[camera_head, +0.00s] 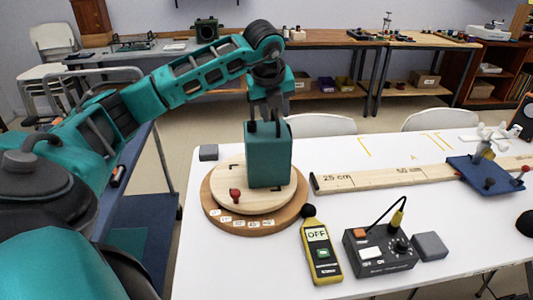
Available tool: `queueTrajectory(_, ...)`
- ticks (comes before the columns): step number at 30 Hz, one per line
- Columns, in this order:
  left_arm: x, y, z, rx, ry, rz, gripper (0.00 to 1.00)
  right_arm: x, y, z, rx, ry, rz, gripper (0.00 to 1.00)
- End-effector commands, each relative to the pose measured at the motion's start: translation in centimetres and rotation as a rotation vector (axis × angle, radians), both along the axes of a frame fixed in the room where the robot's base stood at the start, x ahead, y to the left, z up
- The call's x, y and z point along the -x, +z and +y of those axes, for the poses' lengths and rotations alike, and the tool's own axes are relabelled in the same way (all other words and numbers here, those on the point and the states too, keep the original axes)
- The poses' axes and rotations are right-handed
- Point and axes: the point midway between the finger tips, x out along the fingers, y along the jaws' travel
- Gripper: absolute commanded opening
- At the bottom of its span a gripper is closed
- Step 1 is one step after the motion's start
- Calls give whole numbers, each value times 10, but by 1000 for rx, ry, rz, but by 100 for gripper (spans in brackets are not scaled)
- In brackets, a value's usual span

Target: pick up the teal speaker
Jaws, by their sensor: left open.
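The teal speaker (268,158) is an upright box standing on the round wooden turntable (225,212), a little right of its middle. My left arm comes in from the left and bends down over it. My left gripper (265,122) is right above the speaker and points down, with its dark fingers at the speaker's top edge. The gripper is open. I cannot tell whether the fingers touch the box. The speaker's far side is hidden. My right gripper is not in view.
A yellow sound meter (321,255) reading OFF and a black control box (380,250) lie in front on the white table. A wooden rail (390,177) with a blue carriage (487,172) runs to the right. A small grey block (208,152) sits behind the turntable.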

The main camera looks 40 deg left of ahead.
Motion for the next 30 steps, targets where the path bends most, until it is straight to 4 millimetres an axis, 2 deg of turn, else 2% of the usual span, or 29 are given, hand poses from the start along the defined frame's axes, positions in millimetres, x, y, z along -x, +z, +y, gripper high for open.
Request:
queueTrajectory(2, 0, 0, 0, 0, 0, 0, 35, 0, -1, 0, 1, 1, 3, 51)
queueTrajectory(13, 0, 1, 0, 0, 0, 0, 0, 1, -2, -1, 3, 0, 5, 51)
queueTrajectory(30, 0, 1, 0, 0, 1, 0, 0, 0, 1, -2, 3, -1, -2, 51)
